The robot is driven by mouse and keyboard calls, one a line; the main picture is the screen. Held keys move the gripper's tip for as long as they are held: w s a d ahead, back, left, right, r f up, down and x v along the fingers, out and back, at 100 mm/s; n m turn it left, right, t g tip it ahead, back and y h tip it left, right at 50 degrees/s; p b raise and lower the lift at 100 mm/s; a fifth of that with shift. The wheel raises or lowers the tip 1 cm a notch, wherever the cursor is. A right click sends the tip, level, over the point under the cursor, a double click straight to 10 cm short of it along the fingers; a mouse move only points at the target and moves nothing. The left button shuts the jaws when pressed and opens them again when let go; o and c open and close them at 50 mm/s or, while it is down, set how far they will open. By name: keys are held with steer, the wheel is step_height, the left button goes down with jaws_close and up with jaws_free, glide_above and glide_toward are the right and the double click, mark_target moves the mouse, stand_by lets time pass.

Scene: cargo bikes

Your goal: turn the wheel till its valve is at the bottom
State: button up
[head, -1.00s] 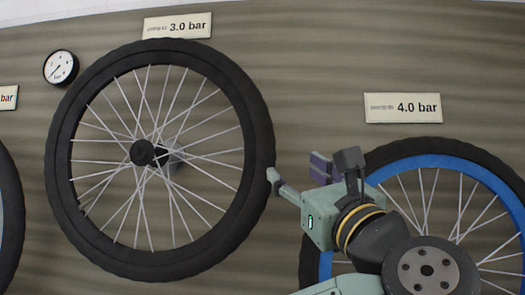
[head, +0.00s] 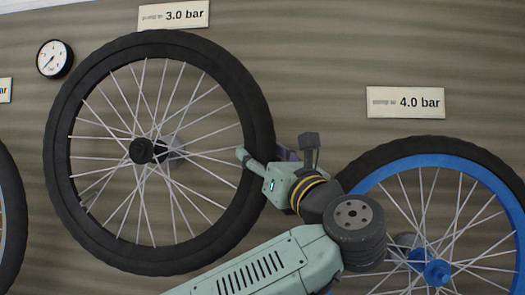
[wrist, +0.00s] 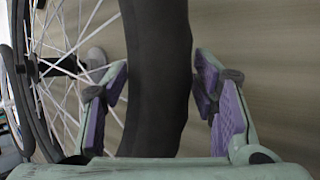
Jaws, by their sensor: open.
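The wheel with a black tyre and black rim (head: 258,125) hangs on the wall under the 3.0 bar sign. A small pale stub (head: 87,207) at the lower left of its rim may be the valve; it is too small to be sure. My gripper (head: 274,150) is at the wheel's right side, with one finger over the spokes inside the rim and the other outside the tyre. In the wrist view the tyre (wrist: 160,90) runs between the open purple-padded fingers, with a visible gap on the right; contact on the left is unclear.
A blue-rimmed wheel (head: 368,190) under the 4.0 bar sign (head: 405,102) stands close at lower right, partly behind my arm. Another wheel (head: 8,225) is cut off at the left edge. A pressure gauge (head: 54,59) is at upper left.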

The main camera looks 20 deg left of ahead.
jaws_close()
stand_by(0.8)
